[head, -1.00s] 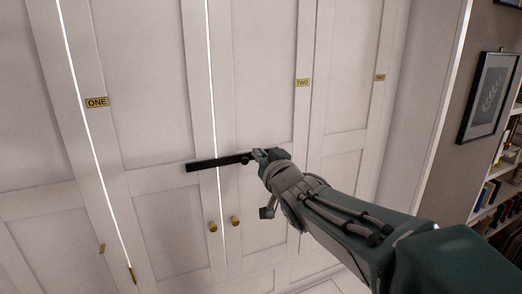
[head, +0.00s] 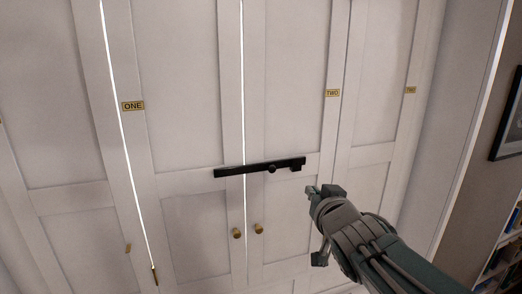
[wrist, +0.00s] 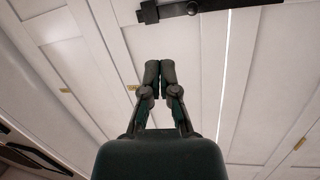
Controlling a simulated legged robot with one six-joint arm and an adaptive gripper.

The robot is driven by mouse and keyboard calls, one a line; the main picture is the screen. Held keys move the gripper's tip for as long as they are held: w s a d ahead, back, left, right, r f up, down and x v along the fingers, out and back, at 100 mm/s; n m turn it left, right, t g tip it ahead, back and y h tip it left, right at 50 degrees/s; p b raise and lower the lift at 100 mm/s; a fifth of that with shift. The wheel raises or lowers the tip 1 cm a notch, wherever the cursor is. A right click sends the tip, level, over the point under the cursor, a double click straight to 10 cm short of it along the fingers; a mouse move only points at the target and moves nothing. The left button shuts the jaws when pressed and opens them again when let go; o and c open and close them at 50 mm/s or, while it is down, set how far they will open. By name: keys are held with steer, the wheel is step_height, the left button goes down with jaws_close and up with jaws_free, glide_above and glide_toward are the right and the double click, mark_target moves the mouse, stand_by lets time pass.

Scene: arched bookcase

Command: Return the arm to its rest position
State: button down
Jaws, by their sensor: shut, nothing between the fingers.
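My gripper (head: 325,191) is at the right of centre in the head view, in front of the white cabinet doors (head: 200,235). It is empty, and its fingers are together in the wrist view (wrist: 159,68). A black bar latch (head: 240,171) lies across the seam between two doors, to the left of my gripper and apart from it. The latch also shows at the top of the wrist view (wrist: 215,6). My forearm runs from the gripper to the lower right of the head view.
Two brass knobs (head: 248,230) sit below the latch. Brass plates read ONE (head: 133,106) and TWO (head: 333,93). A dark framed picture (head: 506,115) hangs on the wall at right, above bookshelves (head: 505,240). Open space lies between my gripper and the doors.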

steer(key=s+d+f+g, duration=0.1)
steer(key=s+f+g, duration=0.4)
steer(key=s, duration=0.5)
steer(key=s+d+f+g+h, duration=0.1)
steer(key=s+f+g, duration=0.4)
steer(key=s+f, duration=0.4)
steer(key=shift+s+d+n+g, duration=0.25)
steer(key=shift+s+n+g, duration=0.05)
steer(key=shift+s, duration=0.8)
